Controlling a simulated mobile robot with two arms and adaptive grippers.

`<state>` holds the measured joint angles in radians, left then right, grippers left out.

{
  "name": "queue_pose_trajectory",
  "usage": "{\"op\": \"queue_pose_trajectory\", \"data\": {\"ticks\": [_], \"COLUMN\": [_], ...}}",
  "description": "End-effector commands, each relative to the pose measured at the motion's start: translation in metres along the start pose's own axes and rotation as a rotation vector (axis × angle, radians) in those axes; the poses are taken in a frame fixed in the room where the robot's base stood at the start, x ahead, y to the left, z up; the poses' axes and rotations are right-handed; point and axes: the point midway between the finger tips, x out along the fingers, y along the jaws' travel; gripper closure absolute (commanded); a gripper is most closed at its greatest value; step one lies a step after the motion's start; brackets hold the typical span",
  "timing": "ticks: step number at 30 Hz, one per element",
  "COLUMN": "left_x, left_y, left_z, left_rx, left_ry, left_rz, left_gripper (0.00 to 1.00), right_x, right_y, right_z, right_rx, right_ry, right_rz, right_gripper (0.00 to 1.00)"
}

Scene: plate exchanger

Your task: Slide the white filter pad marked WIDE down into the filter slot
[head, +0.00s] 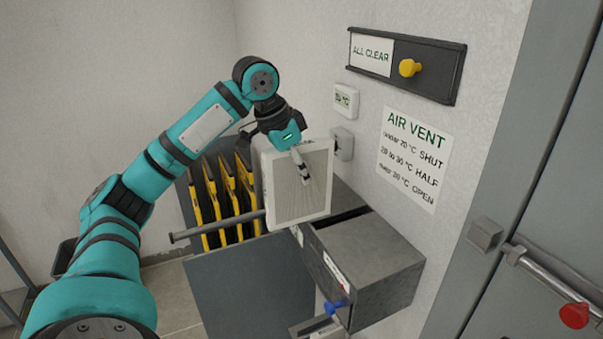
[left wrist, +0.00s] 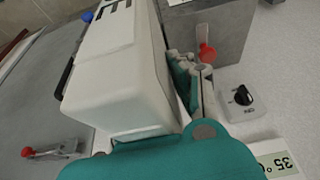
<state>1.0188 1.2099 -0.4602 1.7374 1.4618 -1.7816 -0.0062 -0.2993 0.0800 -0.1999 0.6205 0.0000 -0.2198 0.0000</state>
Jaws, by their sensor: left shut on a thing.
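The white filter pad (head: 310,195) is a framed, pleated panel. It stands roughly upright above the grey machine, in front of the wall. My left gripper (head: 300,163) is shut on its upper part. In the left wrist view the white pad (left wrist: 125,75) fills the middle, with dark lettering on its far end, only partly readable. The left gripper's fingers (left wrist: 192,75) show beside it. My right gripper is not in view.
Yellow-edged plates (head: 230,195) and a metal rod (head: 205,229) lie left of the pad. A grey box (head: 370,265) with a blue lever (head: 335,307) is at lower right.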

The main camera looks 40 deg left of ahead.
Motion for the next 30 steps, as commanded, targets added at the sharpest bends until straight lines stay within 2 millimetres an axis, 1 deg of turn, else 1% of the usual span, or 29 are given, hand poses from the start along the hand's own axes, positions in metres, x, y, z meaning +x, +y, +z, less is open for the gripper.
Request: {"op": "queue_pose_trajectory", "data": {"ticks": [5, 8, 13, 30], "left_x": [0.001, 0.003, 0.01, 0.037], "left_y": [0.0, 0.0, 0.001, 0.001], "left_z": [-0.003, -0.009, -0.024, -0.074], "left_rx": [-0.001, 0.0, 0.001, 0.0], "left_ry": [0.001, 0.002, 0.002, 0.002], "left_rz": [-0.001, 0.0, 0.001, 0.001], "left_gripper": [1.0, 1.0, 1.0, 1.0], "right_x": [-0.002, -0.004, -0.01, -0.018], "right_y": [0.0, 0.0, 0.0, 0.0], "right_z": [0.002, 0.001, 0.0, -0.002], "right_rx": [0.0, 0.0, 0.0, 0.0], "right_ry": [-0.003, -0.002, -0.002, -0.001], "right_rz": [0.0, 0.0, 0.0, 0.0], "right_gripper": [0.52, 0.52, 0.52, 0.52]}}
